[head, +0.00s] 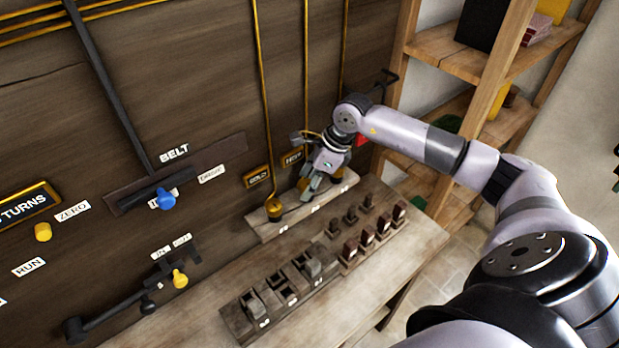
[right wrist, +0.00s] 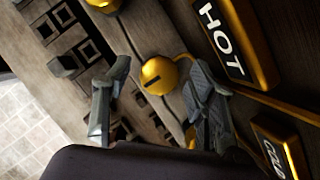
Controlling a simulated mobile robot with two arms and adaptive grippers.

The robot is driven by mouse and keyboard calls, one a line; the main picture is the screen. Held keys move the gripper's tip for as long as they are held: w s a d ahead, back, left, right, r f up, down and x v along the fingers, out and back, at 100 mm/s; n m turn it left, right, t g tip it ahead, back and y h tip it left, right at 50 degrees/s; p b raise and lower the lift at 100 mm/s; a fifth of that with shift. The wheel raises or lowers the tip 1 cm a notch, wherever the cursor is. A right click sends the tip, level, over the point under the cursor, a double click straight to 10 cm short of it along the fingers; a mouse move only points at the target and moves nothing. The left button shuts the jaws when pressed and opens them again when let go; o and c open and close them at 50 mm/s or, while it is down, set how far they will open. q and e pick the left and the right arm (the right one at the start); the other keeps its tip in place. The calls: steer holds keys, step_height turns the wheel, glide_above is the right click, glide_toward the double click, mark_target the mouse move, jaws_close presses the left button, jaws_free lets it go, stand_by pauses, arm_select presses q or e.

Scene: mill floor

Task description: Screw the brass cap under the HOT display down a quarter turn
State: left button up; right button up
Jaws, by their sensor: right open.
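The HOT display (right wrist: 235,40) is a brass-framed dark plate on the wall. It also shows in the head view (head: 292,158), beside my right gripper. The brass cap (right wrist: 158,76) under it is round, with a dark slot mark on its face. In the right wrist view the cap lies between the two fingertips of my right gripper (right wrist: 156,66), which are apart, with a gap showing on the left side. In the head view my right gripper (head: 311,186) points down over the ledge and mostly hides this cap. My left gripper is not in view.
A wooden bench (head: 345,285) below carries slotted blocks and several pegs. Levers with blue (head: 167,201) and yellow (head: 180,279) knobs stick out at left. Shelves (head: 460,62) stand right.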

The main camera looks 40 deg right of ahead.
steer(key=c, duration=1.1)
steer(key=m+b, duration=0.1)
steer(key=m+t+b, duration=0.1)
steer(key=b, duration=0.1)
steer(key=shift+f+m+h, duration=0.25)
steer(key=shift+m+h, duration=0.05)
steer(key=m+b, duration=0.2)
steer(key=m+h+b, duration=0.1)
steer(key=m+b, duration=0.1)
steer(key=m+h+b, duration=0.1)
steer(key=m+b, duration=0.1)
steer(key=shift+a+t, duration=0.25)
steer(key=shift+t, duration=0.15)
steer(key=m+h+b, duration=0.2)
steer(key=m+b, duration=0.1)
steer(key=m, duration=0.1)
steer(key=shift+a+r+m, duration=0.1)
steer(key=shift+m, duration=0.3)
steer(key=m+b, duration=0.1)
steer(key=m, duration=0.1)
steer(key=m+g+h+b, duration=0.1)
steer(key=m, duration=0.1)
steer(key=shift+r+h, duration=0.1)
steer(key=shift+h, duration=0.2)
